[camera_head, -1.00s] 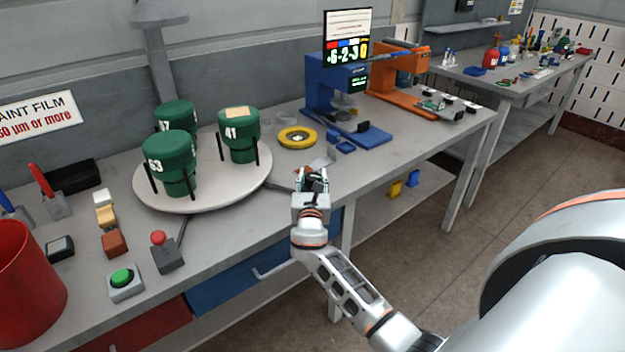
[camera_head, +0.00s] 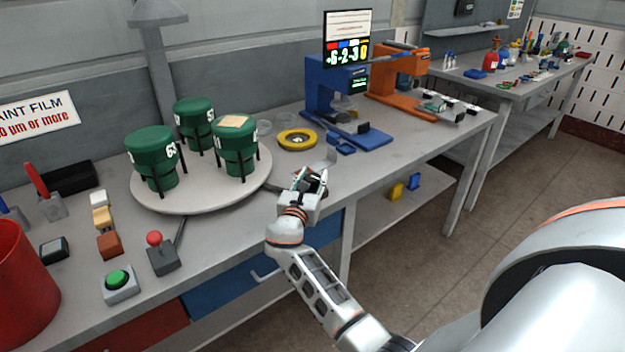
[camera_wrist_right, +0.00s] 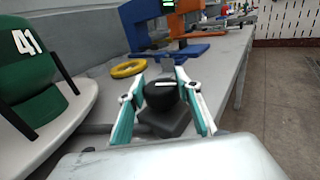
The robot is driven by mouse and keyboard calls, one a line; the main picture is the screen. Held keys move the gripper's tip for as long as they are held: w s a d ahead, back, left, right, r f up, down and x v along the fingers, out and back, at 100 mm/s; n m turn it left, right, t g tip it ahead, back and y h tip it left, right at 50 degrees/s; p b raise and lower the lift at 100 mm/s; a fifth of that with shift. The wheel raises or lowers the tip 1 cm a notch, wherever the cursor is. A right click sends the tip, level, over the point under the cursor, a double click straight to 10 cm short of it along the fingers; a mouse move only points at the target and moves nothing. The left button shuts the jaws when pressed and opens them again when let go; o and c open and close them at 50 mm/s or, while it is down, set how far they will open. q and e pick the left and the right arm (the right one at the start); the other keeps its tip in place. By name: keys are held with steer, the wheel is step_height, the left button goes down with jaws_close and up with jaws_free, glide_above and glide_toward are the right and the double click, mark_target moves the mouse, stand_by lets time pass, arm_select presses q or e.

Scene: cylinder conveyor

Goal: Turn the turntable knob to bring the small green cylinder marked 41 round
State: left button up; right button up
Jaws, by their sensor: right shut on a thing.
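The round pale turntable (camera_head: 200,200) carries three green cylinders with dark upright posts around them. The cylinder marked 41 (camera_head: 236,140), with a tan patch on top, stands at the right front; its number reads clearly in the right wrist view (camera_wrist_right: 30,75). The cylinder marked 63 (camera_head: 152,155) is at the left, and another (camera_head: 195,120), its number partly hidden, is at the back. My right gripper (camera_head: 312,178) is at the bench's front edge, right of the turntable. Its fingers are shut on the black knob (camera_wrist_right: 163,93), which has a white mark. My left gripper is out of view.
A yellow ring (camera_head: 297,139) lies beyond my right gripper, near blue (camera_head: 335,95) and orange (camera_head: 405,75) machines. A red joystick (camera_head: 158,252), a green button (camera_head: 119,283) and a red bin (camera_head: 22,285) stand on the left of the bench.

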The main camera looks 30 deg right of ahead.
steer(key=shift+f+m+g+h+b, duration=0.25)
steer(key=shift+m+g+h+b, duration=1)
steer(key=shift+g+b, duration=0.3)
stand_by(1.5)
stand_by(0.5)
steer(key=o, duration=1.1)
steer(key=shift+r, duration=0.15)
steer(key=shift+v, duration=3.75)
steer(key=shift+o, duration=0.3)
steer(key=shift+r, duration=0.1)
